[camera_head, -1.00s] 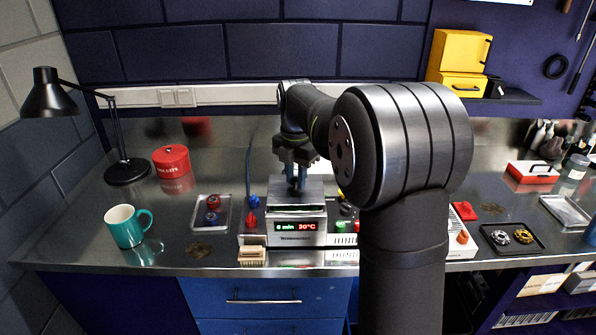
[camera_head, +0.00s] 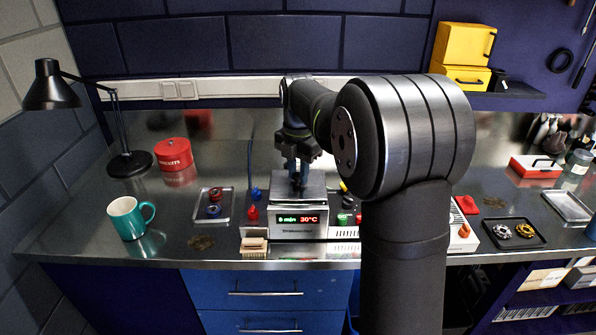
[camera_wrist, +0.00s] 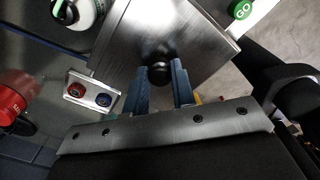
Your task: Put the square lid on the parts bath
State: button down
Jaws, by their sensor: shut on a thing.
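The parts bath (camera_head: 283,233) is a silver metal box with a lit display, near the front of the bench. The square lid (camera_head: 312,181) is a flat silver plate with a black knob, directly over the bath's top. My gripper (camera_head: 297,174) points down and is shut on the lid's knob. In the wrist view, the knob (camera_wrist: 159,73) sits between the two blue fingers, and the lid (camera_wrist: 200,38) spreads out beyond them. The lid looks level and lined up with the bath; I cannot tell whether it rests fully on the rim, as it hides the bath's opening.
A small tray (camera_head: 228,214) with red and blue knobs lies left of the bath. A teal mug (camera_head: 126,218), red tin (camera_head: 174,155) and black lamp (camera_head: 130,164) stand further left. Coloured controls (camera_head: 345,219) sit close to the right.

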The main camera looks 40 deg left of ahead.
jog(key=shift+f, duration=0.55)
dwell(0.4)
jog(key=c, duration=1.1)
grip_release()
jog(key=shift+r, duration=0.1)
notch_tip(320, 180, up, 17)
jog(key=shift+r, duration=0.1)
notch_tip(320, 180, down, 18)
jog(key=shift+r, duration=0.25)
jog(key=shift+r, duration=0.1)
